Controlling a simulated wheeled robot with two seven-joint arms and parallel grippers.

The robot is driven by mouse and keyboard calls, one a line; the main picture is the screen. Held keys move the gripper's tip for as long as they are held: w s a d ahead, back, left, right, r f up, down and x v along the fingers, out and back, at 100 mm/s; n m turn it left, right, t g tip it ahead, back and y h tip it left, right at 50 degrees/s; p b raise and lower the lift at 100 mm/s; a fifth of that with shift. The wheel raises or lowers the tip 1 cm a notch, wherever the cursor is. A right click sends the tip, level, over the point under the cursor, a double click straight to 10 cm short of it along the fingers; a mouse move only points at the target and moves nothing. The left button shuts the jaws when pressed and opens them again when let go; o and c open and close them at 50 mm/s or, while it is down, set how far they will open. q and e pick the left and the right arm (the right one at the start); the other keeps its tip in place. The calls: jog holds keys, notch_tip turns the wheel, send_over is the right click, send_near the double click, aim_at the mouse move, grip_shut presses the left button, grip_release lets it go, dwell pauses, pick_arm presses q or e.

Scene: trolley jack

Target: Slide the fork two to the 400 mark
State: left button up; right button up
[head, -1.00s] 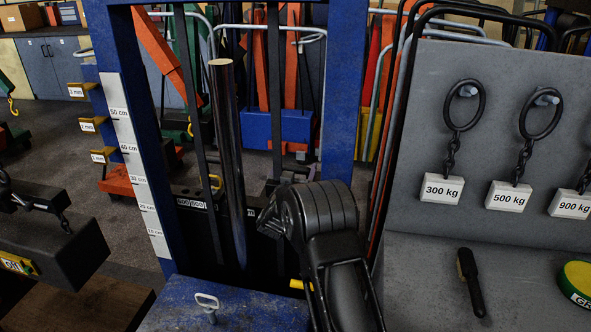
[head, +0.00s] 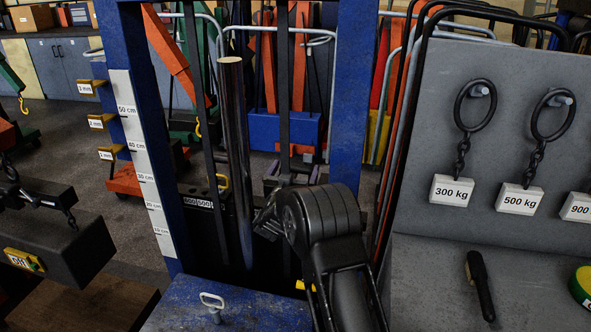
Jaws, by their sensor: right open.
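A dark fork carriage (head: 185,220) sits low between the blue mast posts. A white scale strip (head: 198,202) on its top edge shows numbers near 500; the rest is too small or hidden. A second yellow piece (head: 304,286) shows lower, partly behind my right arm. I cannot tell which part is fork two, and the 400 mark is not clearly readable. My right gripper (head: 264,222) is open at the carriage, right of the shiny upright cylinder; my own wrist hides much of it. My left gripper is not in view.
The blue mast post (head: 150,130) carries a centimetre ruler. The shiny cylinder (head: 235,150) stands close to my right gripper. A blue deck (head: 235,308) with a metal ring lies in front. A grey panel (head: 510,135) with hanging weight tags and a brush (head: 480,285) are at right.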

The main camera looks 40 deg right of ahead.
jog(key=b+v, duration=0.1)
jog(key=v, duration=0.5)
jog(key=shift+s+a, duration=0.2)
jog(key=shift+a, duration=0.15)
jog(key=shift+r, duration=0.1)
